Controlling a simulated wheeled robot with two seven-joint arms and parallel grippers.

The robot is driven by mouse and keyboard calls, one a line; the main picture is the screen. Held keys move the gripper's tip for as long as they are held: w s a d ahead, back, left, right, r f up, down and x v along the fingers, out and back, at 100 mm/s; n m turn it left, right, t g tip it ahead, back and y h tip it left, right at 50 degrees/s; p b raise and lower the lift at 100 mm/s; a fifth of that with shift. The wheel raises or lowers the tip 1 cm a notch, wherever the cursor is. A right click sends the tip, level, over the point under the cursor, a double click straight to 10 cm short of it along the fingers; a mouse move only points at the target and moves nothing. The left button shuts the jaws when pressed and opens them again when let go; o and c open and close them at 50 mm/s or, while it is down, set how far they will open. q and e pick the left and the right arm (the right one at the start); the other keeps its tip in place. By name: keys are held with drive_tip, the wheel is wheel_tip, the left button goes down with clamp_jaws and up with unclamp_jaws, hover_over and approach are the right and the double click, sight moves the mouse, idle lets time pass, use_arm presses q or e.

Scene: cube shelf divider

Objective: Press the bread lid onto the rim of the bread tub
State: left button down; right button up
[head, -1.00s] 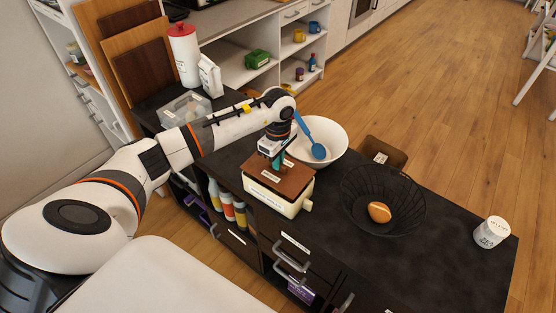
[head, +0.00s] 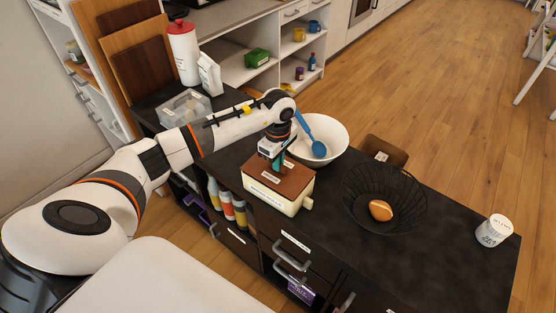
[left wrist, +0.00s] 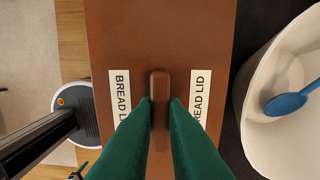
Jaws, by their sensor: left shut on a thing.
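The brown bread lid (head: 282,182) lies over the top of the cream bread tub (head: 272,199) on the dark counter. In the left wrist view the bread lid (left wrist: 190,40) fills the middle, with two white labels beside its raised handle (left wrist: 160,90). My left gripper (head: 279,163) points down at the lid, its green fingers (left wrist: 160,105) shut on the handle. The lid looks level on the tub; whether it is fully seated on the rim is hidden.
A white bowl (head: 334,140) with a blue spoon (head: 319,148) stands close behind the tub. A white canister (head: 493,231) stands at the counter's right end. Bare counter lies between basket and canister.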

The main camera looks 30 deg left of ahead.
use_arm(q)
drive_tip(key=shift+f+b, duration=0.35)
drive_tip(key=shift+f, duration=0.1)
drive_tip(key=c, duration=1.4)
unclamp_jaws()
drive_tip(key=shift+r+p, duration=1.45)
drive_tip(key=shift+r, duration=1.1)
